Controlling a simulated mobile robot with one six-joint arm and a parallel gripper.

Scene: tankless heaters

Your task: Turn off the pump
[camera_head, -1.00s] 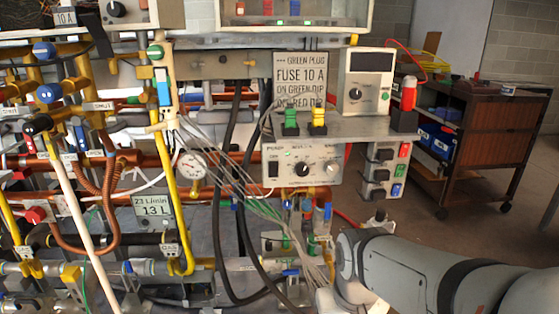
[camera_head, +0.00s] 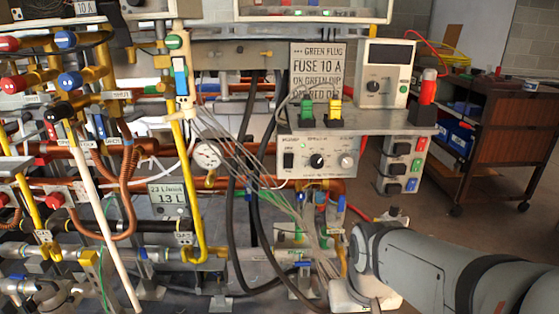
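No part in view is legibly marked as the pump. A white control box (camera_head: 318,157) hangs under the grey shelf in the middle of the head view. No gripper fingers show.
Black cables hang left of my arm. Copper and yellow pipes with valves fill the left. A brown cart (camera_head: 492,155) stands back right, with open floor before it.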

